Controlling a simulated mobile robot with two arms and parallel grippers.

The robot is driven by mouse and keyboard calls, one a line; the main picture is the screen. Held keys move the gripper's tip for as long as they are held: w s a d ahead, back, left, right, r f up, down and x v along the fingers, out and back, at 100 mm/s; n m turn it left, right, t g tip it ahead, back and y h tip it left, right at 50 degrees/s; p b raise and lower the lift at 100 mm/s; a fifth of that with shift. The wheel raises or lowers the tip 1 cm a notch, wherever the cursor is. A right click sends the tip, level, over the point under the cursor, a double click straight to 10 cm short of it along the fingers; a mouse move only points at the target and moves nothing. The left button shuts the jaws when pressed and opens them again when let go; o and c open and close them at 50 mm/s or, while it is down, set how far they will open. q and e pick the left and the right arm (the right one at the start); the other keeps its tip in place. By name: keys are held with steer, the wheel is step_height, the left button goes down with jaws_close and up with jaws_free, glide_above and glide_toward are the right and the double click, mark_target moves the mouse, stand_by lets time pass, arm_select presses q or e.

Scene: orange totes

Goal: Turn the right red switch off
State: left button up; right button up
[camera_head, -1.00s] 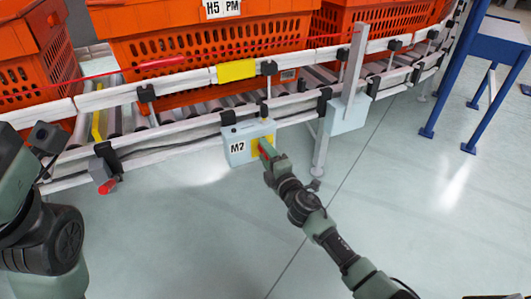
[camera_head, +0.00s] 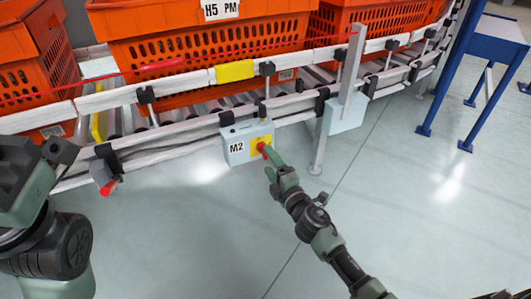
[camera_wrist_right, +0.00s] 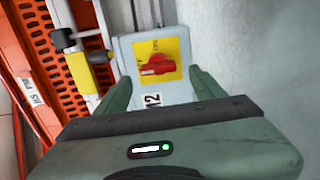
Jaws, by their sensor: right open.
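The right red switch (camera_head: 262,148) is a red rotary knob on a yellow plate, on the front of a pale grey box (camera_head: 236,158) marked M2. In the right wrist view the red knob (camera_wrist_right: 157,66) lies across the yellow plate. My right gripper (camera_head: 269,161) is at the knob in the head view.
Another red knob (camera_head: 109,187) is on a small grey box at the left. Orange totes (camera_head: 215,45) stand on the roller conveyor behind white rails (camera_head: 190,83). A grey box (camera_head: 345,116) hangs on a post to the right. The floor in front is clear.

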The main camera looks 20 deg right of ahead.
steer(key=shift+s+d, duration=0.2)
steer(key=shift+s, duration=1.2)
steer(key=shift+r, duration=0.1)
